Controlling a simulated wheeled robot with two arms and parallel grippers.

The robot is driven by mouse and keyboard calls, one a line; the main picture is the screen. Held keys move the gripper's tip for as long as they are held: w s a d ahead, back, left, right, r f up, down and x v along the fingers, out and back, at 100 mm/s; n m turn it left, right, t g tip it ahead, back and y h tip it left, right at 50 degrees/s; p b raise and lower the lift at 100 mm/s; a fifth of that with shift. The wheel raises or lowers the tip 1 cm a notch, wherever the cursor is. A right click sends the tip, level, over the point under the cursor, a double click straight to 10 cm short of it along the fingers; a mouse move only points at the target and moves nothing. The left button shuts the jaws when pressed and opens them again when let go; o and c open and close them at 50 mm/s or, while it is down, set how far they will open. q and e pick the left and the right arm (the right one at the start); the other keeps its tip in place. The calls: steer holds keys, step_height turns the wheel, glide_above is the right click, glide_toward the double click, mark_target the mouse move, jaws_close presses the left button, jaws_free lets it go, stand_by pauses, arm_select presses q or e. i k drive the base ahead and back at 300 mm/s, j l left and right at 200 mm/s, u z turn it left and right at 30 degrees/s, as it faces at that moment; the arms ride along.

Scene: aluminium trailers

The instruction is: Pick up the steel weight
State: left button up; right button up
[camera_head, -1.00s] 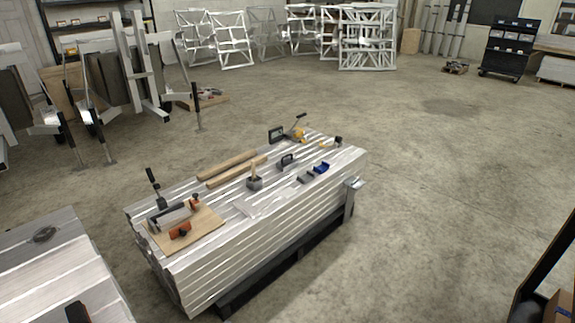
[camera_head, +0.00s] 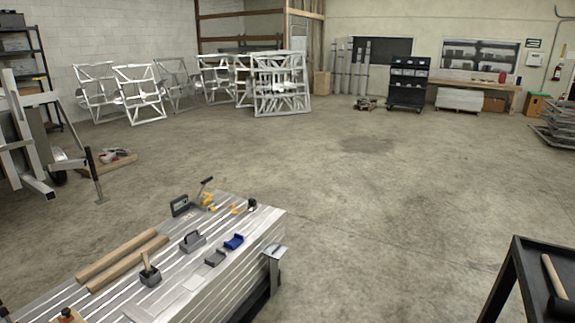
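A dark grey block with a handle on top (camera_head: 192,241) stands on a stack of aluminium planks (camera_head: 240,222) at the lower left. It looks like the steel weight, though it is small in the picture. A grey mallet head with a wooden handle (camera_head: 150,274) lies in front of it to the left. A blue piece (camera_head: 234,242) and a grey piece (camera_head: 215,257) lie to its right. Neither of my grippers is in view.
Two wooden bars (camera_head: 122,258) lie left of the block, and a clamp with yellow parts (camera_head: 207,198) lies behind it. A dark cart (camera_head: 535,262) stands at the lower right. Open concrete floor lies between the stack and cart. White frames (camera_head: 281,85) stand at the back.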

mark_target(192, 243)
steer(key=i, duration=0.8)
steer(key=i+j+z, duration=0.1)
steer(key=i, duration=0.75)
steer(key=i+u, duration=0.25)
steer(key=i, duration=0.15)
steer(key=i+l+u, duration=0.25)
steer(key=i, duration=0.15)
steer(key=i+j+u, duration=0.1)
steer(key=u, duration=0.35)
steer(key=i+u, duration=0.3)
steer(key=u, duration=0.15)
steer(key=i+l+u, duration=0.1)
steer(key=u, duration=0.35)
steer(key=i+l+u, duration=0.2)
steer(key=u, duration=0.25)
steer(key=i, duration=0.1)
